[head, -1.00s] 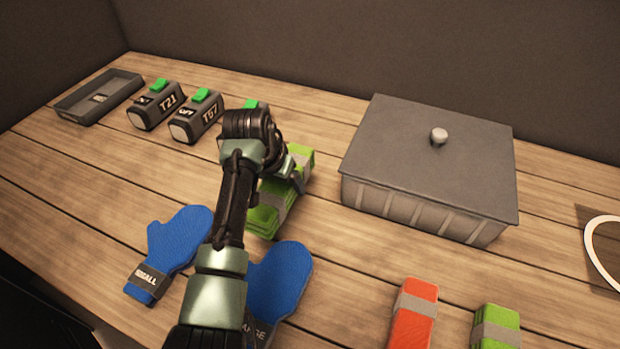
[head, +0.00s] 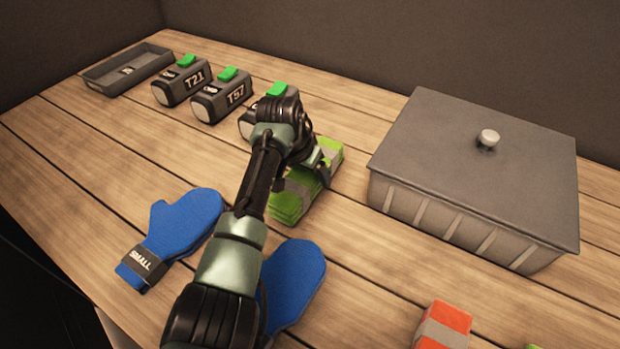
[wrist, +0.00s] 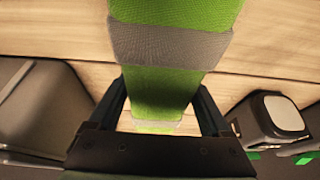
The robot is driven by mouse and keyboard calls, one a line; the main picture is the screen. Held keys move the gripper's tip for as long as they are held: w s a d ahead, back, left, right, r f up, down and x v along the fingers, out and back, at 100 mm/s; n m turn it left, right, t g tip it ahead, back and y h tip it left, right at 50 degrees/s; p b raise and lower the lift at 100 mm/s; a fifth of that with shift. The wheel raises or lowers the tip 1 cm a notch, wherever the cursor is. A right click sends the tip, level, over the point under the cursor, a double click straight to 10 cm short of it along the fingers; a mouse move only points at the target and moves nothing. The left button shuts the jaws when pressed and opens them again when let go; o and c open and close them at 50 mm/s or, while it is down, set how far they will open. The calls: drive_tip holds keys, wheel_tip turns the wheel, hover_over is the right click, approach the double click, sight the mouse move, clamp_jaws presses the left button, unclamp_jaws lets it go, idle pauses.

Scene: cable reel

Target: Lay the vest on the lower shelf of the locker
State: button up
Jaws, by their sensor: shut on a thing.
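A folded green vest with grey bands (head: 294,196) is under my arm in the middle of the wooden surface. It also fills the top centre of the wrist view (wrist: 170,90). My gripper (wrist: 162,98) is shut on the vest, one finger on each side of it. In the head view my gripper (head: 322,166) is at the vest, and my wrist hides part of it. I cannot tell whether the vest touches the wood or is slightly above it. The locker and its lower shelf are not in recognisable view.
A grey lidded box (head: 430,140) with a pale knob stands right of the vest. Several dark blocks with green tabs (head: 222,97) and a shallow tray (head: 125,70) are behind left. Blue mittens (head: 185,225) lie in front. An orange folded item (head: 443,326) lies at front right.

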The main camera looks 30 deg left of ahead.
drive_tip(key=shift+f, duration=0.3)
drive_tip(key=o, duration=1.4)
drive_tip(key=shift+f, duration=0.1)
drive_tip(key=p+v, duration=0.5)
drive_tip(key=v, duration=0.7)
